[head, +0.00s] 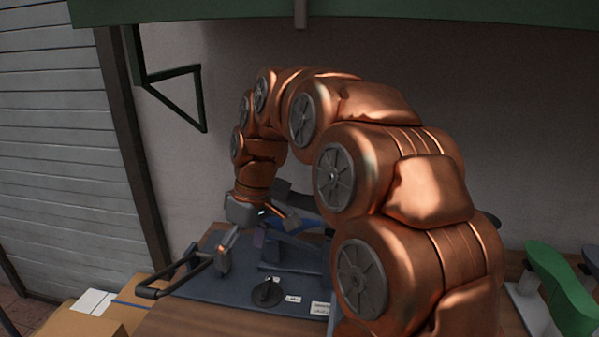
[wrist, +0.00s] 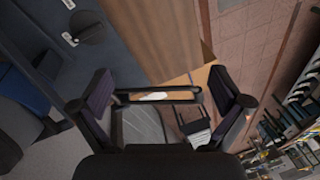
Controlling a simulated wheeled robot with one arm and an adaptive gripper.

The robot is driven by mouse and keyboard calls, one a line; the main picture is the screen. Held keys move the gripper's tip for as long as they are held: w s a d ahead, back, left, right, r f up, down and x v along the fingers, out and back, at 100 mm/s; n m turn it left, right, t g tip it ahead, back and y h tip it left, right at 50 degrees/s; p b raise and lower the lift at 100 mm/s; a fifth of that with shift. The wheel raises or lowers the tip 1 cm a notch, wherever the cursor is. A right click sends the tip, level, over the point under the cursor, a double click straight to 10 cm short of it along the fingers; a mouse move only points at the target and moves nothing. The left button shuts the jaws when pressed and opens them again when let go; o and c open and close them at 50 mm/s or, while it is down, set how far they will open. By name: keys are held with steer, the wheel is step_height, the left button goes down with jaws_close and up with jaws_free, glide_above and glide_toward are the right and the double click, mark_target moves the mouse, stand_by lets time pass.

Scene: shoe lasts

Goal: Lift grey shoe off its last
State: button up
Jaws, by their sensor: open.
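My gripper (head: 257,236) hangs from the arched copper arm over the dark blue mat, left of the middle in the head view. In the wrist view my gripper (wrist: 163,95) has its two dark fingers wide apart, with nothing held between them. A dark grey form (head: 298,197), perhaps the grey shoe, shows just right of the gripper, with a blue form (head: 292,224) below it. My arm partly hides this area, and I cannot tell shoe from last. Dark grey and blue forms also show at the wrist view's left edge, apart from the fingers.
A black handle (head: 180,275) sticks out at the mat's left side. A black round knob (head: 267,292) and white labels lie on the mat (head: 205,287). A green shoe form (head: 562,283) stands at far right. Cardboard boxes (head: 82,318) are at lower left. A dark bracket (head: 185,95) is on the wall.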

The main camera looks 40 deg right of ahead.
steer(key=w+d+r+n+t, duration=0.1)
steer(key=w+d+r, duration=0.2)
steer(key=w+d, duration=0.65)
steer(key=r+n+t+p, duration=0.1)
steer(key=n+t+p, duration=0.1)
glide_above(289, 196)
steer(key=s+d, duration=0.2)
steer(key=shift+r, duration=0.1)
steer(key=shift+d, duration=0.1)
steer(key=shift+p+x, duration=1.15)
steer(key=shift+x, duration=2.75)
steer(key=shift+c, duration=0.4)
steer(key=c, duration=1.5)
steer(key=shift+r, duration=0.15)
